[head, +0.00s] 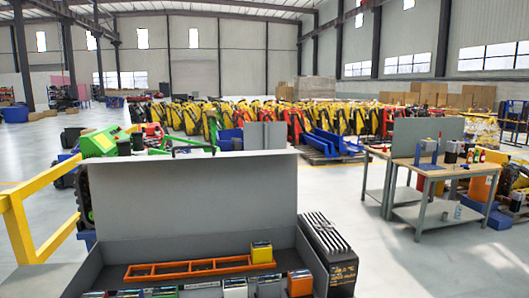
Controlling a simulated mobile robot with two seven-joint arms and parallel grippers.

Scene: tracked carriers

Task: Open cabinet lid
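A grey cabinet (195,243) fills the lower middle of the head view. Its lid (195,190) is a broad grey panel that stands upright at the back, so the cabinet is open towards me. Inside lie a long orange ladder-like bar (187,269) and several small coloured blocks along the front, among them a yellow-topped block (262,252) and an orange block (299,283). The lower part of the cabinet is cut off by the picture edge. Neither of my grippers shows.
A black ribbed box (328,252) stands against the cabinet's right side. A yellow railing (22,230) is at the left. A wooden-topped workbench (437,170) with tools stands at the right. Rows of yellow and red machines (255,115) fill the back. Grey floor is clear between cabinet and bench.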

